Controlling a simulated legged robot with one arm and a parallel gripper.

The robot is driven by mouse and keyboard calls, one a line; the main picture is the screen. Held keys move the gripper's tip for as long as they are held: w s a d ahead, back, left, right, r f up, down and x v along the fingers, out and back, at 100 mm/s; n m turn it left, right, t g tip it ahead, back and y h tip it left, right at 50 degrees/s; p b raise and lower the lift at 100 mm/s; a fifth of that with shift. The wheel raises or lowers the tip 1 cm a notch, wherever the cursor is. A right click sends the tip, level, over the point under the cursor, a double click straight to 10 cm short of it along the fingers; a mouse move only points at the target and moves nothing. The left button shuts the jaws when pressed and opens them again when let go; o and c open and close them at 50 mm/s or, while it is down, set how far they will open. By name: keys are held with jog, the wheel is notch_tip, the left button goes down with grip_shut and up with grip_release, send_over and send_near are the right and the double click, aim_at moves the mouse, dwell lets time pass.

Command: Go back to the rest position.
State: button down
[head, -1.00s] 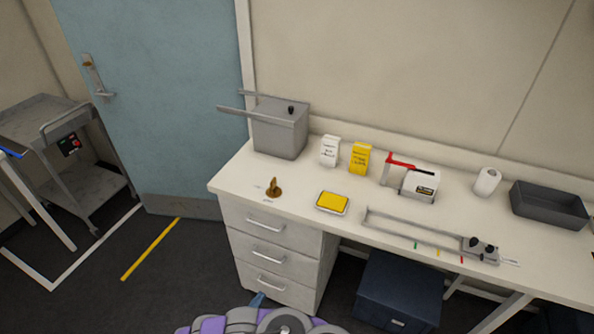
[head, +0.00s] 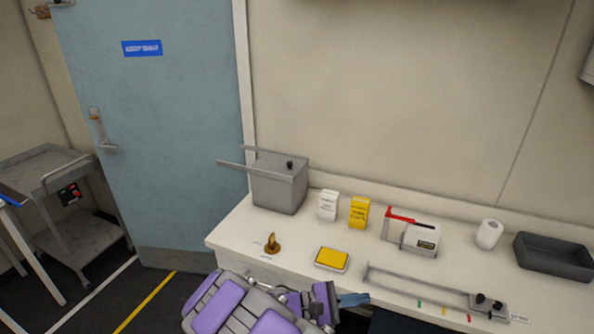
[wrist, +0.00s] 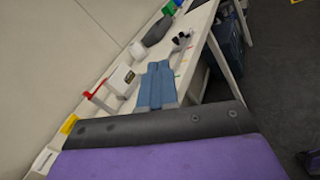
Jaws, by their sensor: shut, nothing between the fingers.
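My gripper (head: 354,299) is at the lower middle of the head view, at the end of my purple and grey arm, in front of the bench's front edge. Its blue fingers lie together with nothing between them. In the wrist view the closed fingers (wrist: 157,84) point away along the bench (head: 225,232). The gripper looks apart from everything on the bench, though its exact height is hard to tell.
On the bench stand a grey metal box (head: 278,185), a brass piece (head: 272,244), a yellow-topped pad (head: 331,259), white (head: 328,206) and yellow (head: 359,212) cartons, a red-handled device (head: 420,240), a metal rail (head: 420,288) and a dark tray (head: 553,257). A cart (head: 60,205) stands left.

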jog(key=s+d+r+m+g+y, duration=0.4)
jog(key=s+d+m, duration=0.1)
jog(key=s, duration=0.3)
jog(key=s+d+r+m+g+y, duration=0.3)
jog(key=s+d+r+m+y, duration=0.15)
jog(key=s, duration=0.35)
jog(key=s+a+m+t+y, duration=0.1)
jog(key=s+a+m+y, duration=0.1)
jog(key=s+a+y, duration=0.2)
jog(key=s+a+r+m+t+y, duration=0.1)
jog(key=s+a+y, duration=0.4)
jog(key=s, duration=0.5)
jog(key=shift+s+a+m+t, duration=0.2)
jog(key=shift+a+m+t, duration=0.25)
jog(key=shift+m, duration=0.3)
jog(key=shift+w+d, duration=0.1)
